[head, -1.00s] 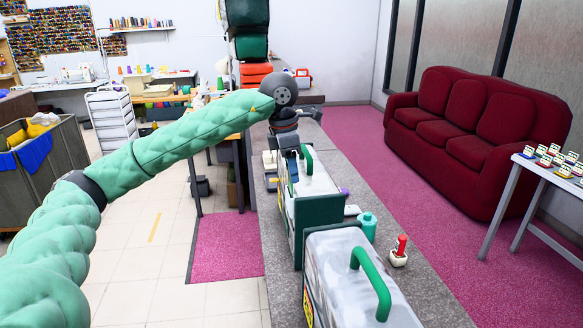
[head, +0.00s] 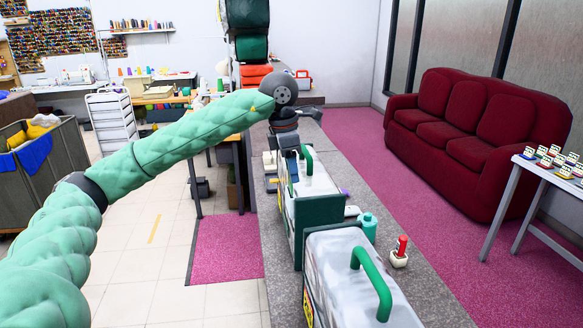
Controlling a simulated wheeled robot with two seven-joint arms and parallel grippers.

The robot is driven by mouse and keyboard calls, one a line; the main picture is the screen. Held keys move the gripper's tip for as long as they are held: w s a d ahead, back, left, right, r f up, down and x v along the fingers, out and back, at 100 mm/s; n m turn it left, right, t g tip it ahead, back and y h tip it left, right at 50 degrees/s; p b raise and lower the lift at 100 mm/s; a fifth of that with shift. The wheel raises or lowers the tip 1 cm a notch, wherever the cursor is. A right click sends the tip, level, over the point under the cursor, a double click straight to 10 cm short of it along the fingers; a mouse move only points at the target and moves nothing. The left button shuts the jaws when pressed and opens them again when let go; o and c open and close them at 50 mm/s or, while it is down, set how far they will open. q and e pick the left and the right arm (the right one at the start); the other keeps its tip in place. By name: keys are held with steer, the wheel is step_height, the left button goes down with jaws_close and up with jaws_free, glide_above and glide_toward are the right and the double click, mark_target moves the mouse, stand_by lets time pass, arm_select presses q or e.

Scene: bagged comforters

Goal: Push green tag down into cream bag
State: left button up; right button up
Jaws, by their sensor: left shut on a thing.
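My left gripper (head: 291,153) is at the far end of my green-sleeved arm, pointing down over the counter by the far bag. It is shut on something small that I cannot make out. The far bag (head: 316,180) is pale on top with dark green sides and a green handle, and stands upright just right of and nearer than the gripper. The nearer bag (head: 335,250) is clear and whitish with a green handle. I cannot tell which bag is the cream one, and I cannot pick out the green tag. My right gripper is out of view.
Both bags stand on a long grey counter (head: 440,305). A teal bottle (head: 368,228) and a red-topped white item (head: 400,252) stand along its right side. Stacked bundles (head: 252,47) rise at its far end. A red sofa (head: 470,130) stands right on pink carpet.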

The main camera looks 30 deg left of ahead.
arm_select(q)
steer(key=shift+f+b, duration=1.8)
steer(key=shift+f, duration=0.35)
stand_by(1.5)
steer(key=o, duration=1.6)
steer(key=shift+r, duration=0.15)
steer(key=shift+s+a+r+p, duration=0.15)
steer(key=shift+r+p, duration=0.45)
steer(key=shift+r, duration=1.1)
steer(key=shift+s+a+r+p, duration=0.15)
steer(key=shift+r+p, duration=0.4)
steer(key=shift+r, duration=1.1)
steer(key=shift+w, duration=0.1)
steer(key=shift+a+r+b, duration=0.1)
steer(key=shift+r+b, duration=0.25)
steer(key=shift+r, duration=0.25)
step_height(320, 180, up, 6)
steer(key=b, duration=0.1)
steer(key=shift+s+a+r, duration=0.25)
steer(key=shift+s+a, duration=0.1)
steer(key=shift+a, duration=0.05)
